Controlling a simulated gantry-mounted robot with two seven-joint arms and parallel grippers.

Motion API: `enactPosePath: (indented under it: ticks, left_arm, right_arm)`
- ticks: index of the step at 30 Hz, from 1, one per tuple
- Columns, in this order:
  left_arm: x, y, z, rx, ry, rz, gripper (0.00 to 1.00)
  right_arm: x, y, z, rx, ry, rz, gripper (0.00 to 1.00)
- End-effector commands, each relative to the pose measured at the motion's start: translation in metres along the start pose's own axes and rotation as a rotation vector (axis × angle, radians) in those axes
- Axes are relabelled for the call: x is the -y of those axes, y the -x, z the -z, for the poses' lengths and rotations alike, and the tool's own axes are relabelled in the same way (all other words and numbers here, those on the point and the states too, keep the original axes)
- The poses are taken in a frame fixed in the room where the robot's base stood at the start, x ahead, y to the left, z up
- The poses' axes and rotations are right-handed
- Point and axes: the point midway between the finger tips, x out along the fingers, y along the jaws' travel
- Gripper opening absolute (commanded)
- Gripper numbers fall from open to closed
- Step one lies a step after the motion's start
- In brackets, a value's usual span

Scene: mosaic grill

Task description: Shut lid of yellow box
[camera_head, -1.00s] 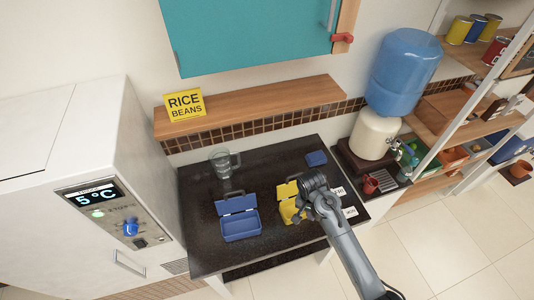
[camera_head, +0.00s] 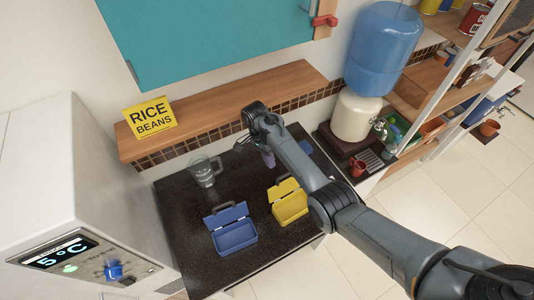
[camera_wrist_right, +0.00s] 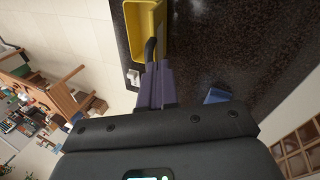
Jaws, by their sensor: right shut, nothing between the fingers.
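The yellow box (camera_head: 291,210) stands on the dark counter with its lid (camera_head: 283,189) raised open along its back side. Part of the yellow box also shows at the top of the right wrist view (camera_wrist_right: 142,32). My right gripper (camera_head: 268,159) is above the counter, behind the yellow box and apart from its lid. Its purple fingers (camera_wrist_right: 154,84) are together with nothing between them, pointing toward the box in the wrist view. My left gripper is not in view.
A blue box (camera_head: 236,238) with an open lid stands to the left. A glass jug (camera_head: 204,171) is behind it. A water dispenser (camera_head: 384,48) stands at the right.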

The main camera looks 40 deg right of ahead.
Motion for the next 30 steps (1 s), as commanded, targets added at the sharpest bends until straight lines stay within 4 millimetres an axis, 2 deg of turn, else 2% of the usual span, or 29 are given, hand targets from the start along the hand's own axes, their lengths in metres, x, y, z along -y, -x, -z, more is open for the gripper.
enactPosePath:
  ticks: [6,12,30]
  left_arm:
    - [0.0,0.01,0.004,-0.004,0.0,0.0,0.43]
    - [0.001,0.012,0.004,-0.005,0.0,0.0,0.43]
    - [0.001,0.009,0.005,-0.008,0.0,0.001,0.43]
  right_arm:
    - [-0.001,-0.03,0.001,0.0,-0.001,-0.001,0.0]
    - [-0.001,-0.048,0.001,-0.001,0.0,0.001,0.0]
    - [0.003,-0.051,0.001,-0.003,-0.001,0.014,0.0]
